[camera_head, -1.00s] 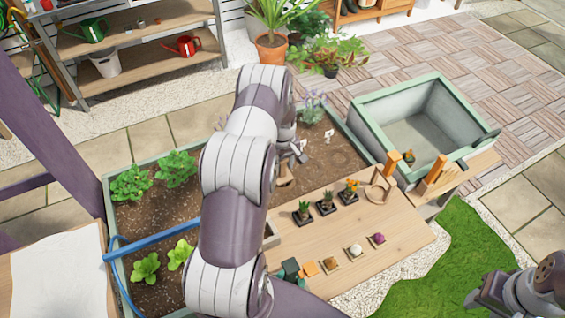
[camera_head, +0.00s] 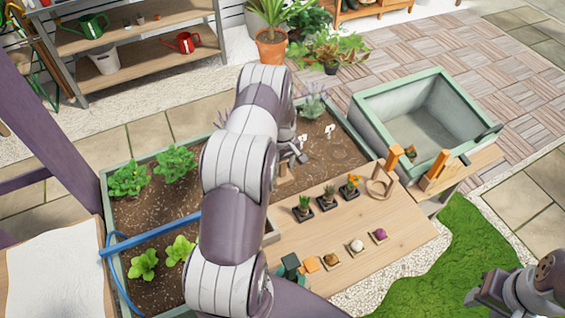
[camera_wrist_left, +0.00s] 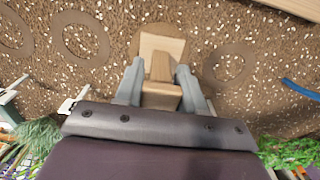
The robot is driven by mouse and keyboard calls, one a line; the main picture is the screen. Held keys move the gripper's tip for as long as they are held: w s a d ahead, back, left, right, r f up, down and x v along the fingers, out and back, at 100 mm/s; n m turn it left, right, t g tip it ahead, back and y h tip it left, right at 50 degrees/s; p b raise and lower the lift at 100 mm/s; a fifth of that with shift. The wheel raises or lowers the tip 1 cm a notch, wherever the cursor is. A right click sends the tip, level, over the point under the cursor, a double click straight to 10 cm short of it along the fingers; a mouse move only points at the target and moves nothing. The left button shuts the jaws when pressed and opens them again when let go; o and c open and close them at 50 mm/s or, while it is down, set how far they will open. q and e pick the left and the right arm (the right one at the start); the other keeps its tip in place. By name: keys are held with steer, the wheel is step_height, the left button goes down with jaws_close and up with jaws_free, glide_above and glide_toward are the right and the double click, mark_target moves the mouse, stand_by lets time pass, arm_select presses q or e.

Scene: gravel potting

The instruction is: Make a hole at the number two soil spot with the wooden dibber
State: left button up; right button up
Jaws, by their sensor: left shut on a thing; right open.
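My left gripper (camera_wrist_left: 160,88) is shut on the wooden dibber (camera_wrist_left: 160,52), one finger on each side of its pale wood. The dibber is over the soil bed, in front of a partly covered round soil spot. Its tip is hidden, so I cannot tell whether it touches the soil. In the head view, my left arm covers most of the gripper, and a bit of the dibber (camera_head: 284,172) shows beside it. Other ringed soil spots (camera_wrist_left: 80,38) show in the wrist view; no number is readable there. My right gripper (camera_head: 484,289) is open and empty at the lower right.
White markers (camera_head: 329,129) stand in the bed near a lavender plant (camera_head: 313,98). Leafy plants (camera_head: 175,163) and a blue bar (camera_head: 150,236) are at the left of the bed. The wooden table (camera_head: 400,231) holds small potted plants and a wooden ring stand. A green-grey basin (camera_head: 372,112) stands behind.

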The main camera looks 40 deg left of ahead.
arm_select(q)
steer(key=shift+r, duration=0.1)
step_height(320, 180, up, 10)
steer(key=p, duration=0.7)
steer(key=shift+r, duration=0.2)
steer(key=shift+r+p, duration=1.8)
steer(key=shift+r, duration=0.55)
